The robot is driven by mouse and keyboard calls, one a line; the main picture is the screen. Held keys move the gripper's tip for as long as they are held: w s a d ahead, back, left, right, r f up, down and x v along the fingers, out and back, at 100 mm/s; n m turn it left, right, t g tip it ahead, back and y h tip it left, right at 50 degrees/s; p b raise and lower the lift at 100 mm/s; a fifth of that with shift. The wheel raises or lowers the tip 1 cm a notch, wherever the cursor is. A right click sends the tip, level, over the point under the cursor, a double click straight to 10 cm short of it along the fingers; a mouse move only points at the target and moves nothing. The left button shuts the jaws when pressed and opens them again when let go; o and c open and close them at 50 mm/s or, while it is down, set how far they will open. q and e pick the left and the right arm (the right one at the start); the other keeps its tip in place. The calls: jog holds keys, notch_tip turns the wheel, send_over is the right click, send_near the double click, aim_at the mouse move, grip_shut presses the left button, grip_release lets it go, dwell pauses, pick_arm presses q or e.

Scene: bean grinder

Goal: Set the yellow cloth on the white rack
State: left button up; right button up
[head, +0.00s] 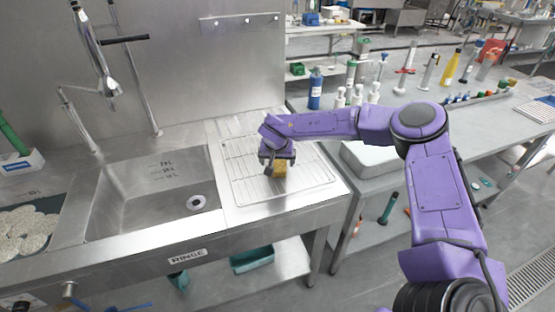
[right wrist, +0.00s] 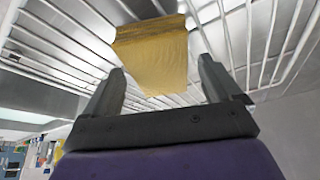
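The yellow cloth (head: 280,170) is a small folded-looking piece at the white wire rack (head: 240,179), just under my right gripper (head: 271,166). In the right wrist view the cloth (right wrist: 155,58) lies against the rack's bars (right wrist: 262,45), just beyond and between the fingertips. My right gripper (right wrist: 161,68) has its fingers spread, with a gap between each finger and the cloth. I cannot tell whether the whole cloth rests flat on the rack. My left gripper is not in view.
A steel sink (head: 155,195) with a tall faucet (head: 100,75) is left of the rack. A blue bottle (head: 315,88) and several white bottles stand on the counter behind and to the right.

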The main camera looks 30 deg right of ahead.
jog(key=shift+r, duration=0.1)
jog(key=b+v, duration=0.1)
jog(key=v, duration=1.1)
